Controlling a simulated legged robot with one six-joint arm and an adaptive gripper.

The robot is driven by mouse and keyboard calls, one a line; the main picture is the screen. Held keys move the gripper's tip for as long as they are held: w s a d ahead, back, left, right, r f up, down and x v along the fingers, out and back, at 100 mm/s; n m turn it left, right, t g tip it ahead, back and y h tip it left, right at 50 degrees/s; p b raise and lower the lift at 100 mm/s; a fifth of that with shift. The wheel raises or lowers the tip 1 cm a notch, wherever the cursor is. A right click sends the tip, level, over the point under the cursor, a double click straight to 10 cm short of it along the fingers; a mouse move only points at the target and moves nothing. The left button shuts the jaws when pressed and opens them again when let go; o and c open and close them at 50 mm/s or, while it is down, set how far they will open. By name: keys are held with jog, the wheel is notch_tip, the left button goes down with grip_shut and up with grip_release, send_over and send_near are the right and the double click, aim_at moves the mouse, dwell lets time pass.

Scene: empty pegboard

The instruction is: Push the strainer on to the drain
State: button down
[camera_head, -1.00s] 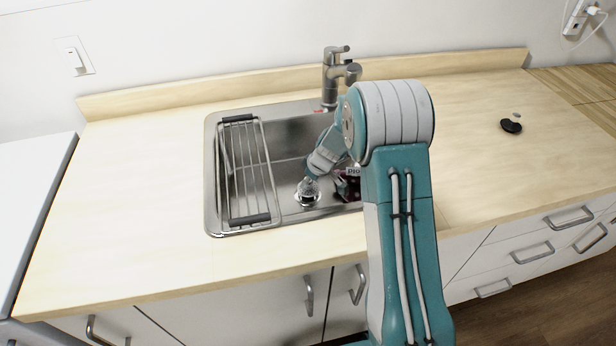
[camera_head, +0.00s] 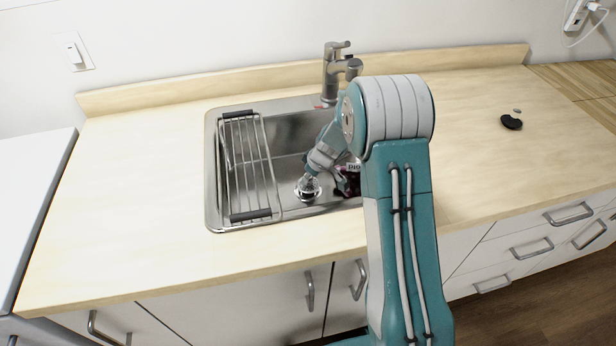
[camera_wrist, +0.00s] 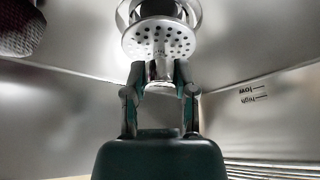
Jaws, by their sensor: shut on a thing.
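The strainer (camera_wrist: 158,40) is a metal disc with many small holes and a short stem. My gripper (camera_wrist: 159,76) is shut on this stem, and the perforated disc faces the wrist camera. The drain (camera_wrist: 127,8) shows as a round ring behind the strainer, partly covered by it and cut off by the top edge. In the head view the drain (camera_head: 306,195) lies in the sink floor, with my gripper just above it. I cannot tell whether strainer and drain touch.
The steel sink (camera_head: 290,167) has a wire rack (camera_head: 250,170) along its left side and a faucet (camera_head: 331,75) behind. A dark item with a white label (camera_head: 347,181) lies in the sink, close right of my gripper. The counter (camera_head: 140,190) is clear on the left.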

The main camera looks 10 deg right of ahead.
jog(key=shift+f, duration=1.15)
dwell(0.7)
jog(key=shift+c, duration=1.7)
grip_release()
jog(key=v, duration=1.1)
jog(key=shift+d+r, duration=0.2)
jog(key=shift+r, duration=0.15)
jog(key=shift+s, duration=0.15)
